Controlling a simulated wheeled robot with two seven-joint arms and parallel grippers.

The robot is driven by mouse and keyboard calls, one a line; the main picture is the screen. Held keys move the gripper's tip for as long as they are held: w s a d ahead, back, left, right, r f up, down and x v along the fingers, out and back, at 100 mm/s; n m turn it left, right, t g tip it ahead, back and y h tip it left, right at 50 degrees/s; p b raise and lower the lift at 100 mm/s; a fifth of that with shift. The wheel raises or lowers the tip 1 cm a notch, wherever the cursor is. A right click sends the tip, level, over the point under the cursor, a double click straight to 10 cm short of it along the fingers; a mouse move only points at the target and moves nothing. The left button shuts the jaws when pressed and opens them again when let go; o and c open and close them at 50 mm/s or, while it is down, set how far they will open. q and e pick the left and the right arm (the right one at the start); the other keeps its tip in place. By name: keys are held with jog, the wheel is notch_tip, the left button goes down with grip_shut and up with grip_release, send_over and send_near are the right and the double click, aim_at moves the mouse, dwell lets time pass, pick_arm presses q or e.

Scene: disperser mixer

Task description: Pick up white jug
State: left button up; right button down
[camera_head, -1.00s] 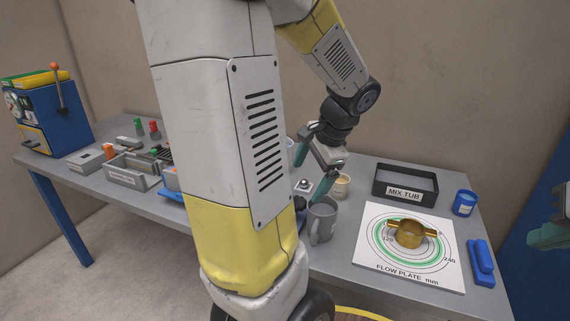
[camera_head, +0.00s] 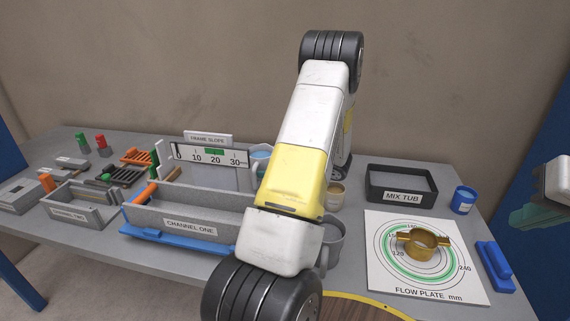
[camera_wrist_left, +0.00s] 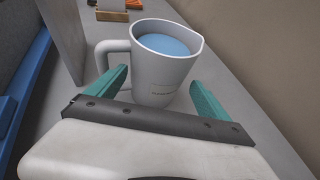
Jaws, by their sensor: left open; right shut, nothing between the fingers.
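The white jug (camera_wrist_left: 160,66) stands upright with blue liquid inside and its handle on the left in the left wrist view. In the head view only a part of it (camera_head: 261,153) shows beside my left arm. My left gripper (camera_wrist_left: 158,80) is open, with one teal finger on each side of the jug's near side; I cannot tell whether they touch it. The left gripper is hidden behind its arm in the head view. My right gripper (camera_head: 542,214) is shut and empty at the right edge of the head view, away from the jug.
A grey mug (camera_head: 333,238) and a small beige cup (camera_head: 335,196) stand right of my left arm. The channel one trough (camera_head: 185,220) lies left of it. The mix tub (camera_head: 402,196), blue cup (camera_head: 464,200) and flow plate (camera_head: 385,278) with a brass ring are further right.

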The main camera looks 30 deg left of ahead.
aim_at(263, 169)
pick_arm(q)
jog(key=x, duration=0.5)
jog(key=shift+s+f, duration=0.15)
jog(key=shift+f, duration=0.2)
jog(key=shift+c, duration=0.4)
jog(key=c, duration=1.4)
notch_tip(263, 169, up, 10)
